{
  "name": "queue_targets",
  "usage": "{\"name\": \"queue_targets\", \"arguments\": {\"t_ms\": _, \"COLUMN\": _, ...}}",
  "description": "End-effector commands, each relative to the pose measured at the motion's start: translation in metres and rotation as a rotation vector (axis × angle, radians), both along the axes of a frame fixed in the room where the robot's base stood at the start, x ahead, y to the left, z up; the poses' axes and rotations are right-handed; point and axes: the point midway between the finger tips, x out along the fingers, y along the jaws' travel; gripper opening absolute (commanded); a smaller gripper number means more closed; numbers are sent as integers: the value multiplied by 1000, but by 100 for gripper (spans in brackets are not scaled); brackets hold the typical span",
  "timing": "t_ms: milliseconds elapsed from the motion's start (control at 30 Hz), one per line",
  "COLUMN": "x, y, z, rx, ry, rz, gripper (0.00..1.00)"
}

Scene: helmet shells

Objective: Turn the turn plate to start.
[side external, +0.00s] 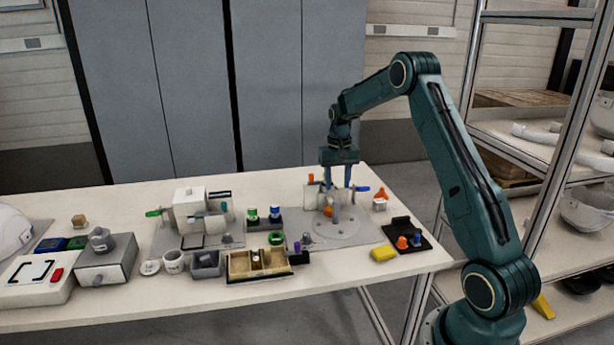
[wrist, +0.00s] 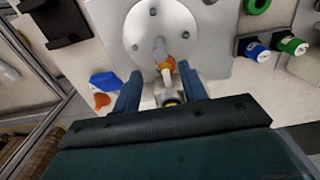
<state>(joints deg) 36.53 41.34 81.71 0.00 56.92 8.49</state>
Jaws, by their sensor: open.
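The turn plate (side external: 345,233) is a round light-grey disc on a flat grey base at the right part of the table. It also shows at the top of the wrist view (wrist: 137,38). A grey upright peg (wrist: 159,46) stands near its middle, with a small orange piece (wrist: 167,64) close beside it. My gripper (side external: 338,186) points down above the rear of the plate. In the wrist view its two blue fingers (wrist: 161,75) are apart, with the orange piece showing in the gap. I cannot tell whether either finger touches anything.
A wooden box (side external: 258,263) sits at the front. A metal shelf (side external: 550,150) stands at right.

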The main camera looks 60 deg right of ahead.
Motion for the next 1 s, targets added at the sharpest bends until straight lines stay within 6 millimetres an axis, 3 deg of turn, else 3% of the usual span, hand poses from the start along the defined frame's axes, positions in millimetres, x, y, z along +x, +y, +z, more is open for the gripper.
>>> {"name": "queue_targets", "arguments": {"t_ms": 600, "x": 0, "y": 0, "z": -91, "rx": 1, "ry": 1, "rz": 0, "gripper": 43}}
{"name": "queue_targets", "arguments": {"t_ms": 1000, "x": 0, "y": 0, "z": -108, "rx": 1, "ry": 1, "rz": 0, "gripper": 43}}
